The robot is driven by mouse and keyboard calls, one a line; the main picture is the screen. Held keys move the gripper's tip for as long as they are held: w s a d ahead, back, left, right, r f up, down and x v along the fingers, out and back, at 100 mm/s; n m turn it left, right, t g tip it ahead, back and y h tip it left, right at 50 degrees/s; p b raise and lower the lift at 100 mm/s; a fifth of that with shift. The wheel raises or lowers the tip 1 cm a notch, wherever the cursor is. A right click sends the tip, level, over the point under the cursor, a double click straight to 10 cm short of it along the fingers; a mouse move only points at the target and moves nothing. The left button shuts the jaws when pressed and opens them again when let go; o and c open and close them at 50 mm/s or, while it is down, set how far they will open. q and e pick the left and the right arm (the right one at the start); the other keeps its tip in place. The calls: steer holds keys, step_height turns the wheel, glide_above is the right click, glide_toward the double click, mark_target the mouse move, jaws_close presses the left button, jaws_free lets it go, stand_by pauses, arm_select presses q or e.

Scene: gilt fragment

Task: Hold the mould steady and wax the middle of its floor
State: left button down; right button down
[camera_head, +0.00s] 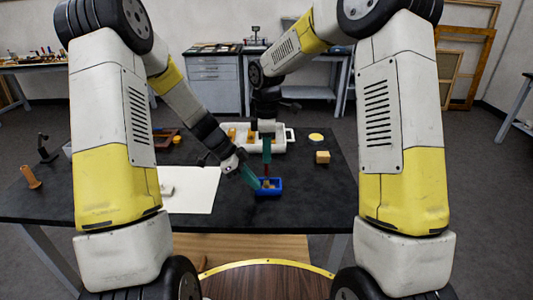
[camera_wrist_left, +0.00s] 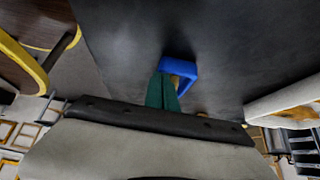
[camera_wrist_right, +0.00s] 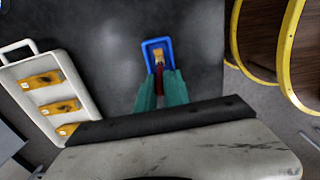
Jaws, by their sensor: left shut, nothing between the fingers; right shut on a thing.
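The blue mould (camera_head: 276,192) sits on the dark table, with something tan inside it; it also shows in the right wrist view (camera_wrist_right: 147,47). My left gripper (camera_head: 257,184) is shut and empty. Its green fingertips are at the mould's left wall in the head view, and close against it in the left wrist view (camera_wrist_left: 163,92); I cannot tell whether they touch. My right gripper (camera_head: 267,160) is above the mould, shut on a thin red tool (camera_wrist_right: 160,78) that points down into it. The tool's tip is hard to make out.
A white tray (camera_head: 290,136) with several yellow-brown pieces stands behind the mould. A white sheet (camera_head: 192,195) lies to the left. The table right of the mould is clear.

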arm_select(q)
steer(key=shift+s+f, duration=0.1)
steer(key=shift+f, duration=0.05)
arm_select(e)
step_height(320, 180, up, 8)
steer(key=d, duration=0.2)
steer(key=shift+d, duration=0.25)
stand_by(0.4)
stand_by(0.4)
arm_select(q)
step_height(320, 180, up, 6)
stand_by(0.6)
steer(key=shift+r, duration=0.2)
steer(key=v, duration=1.2)
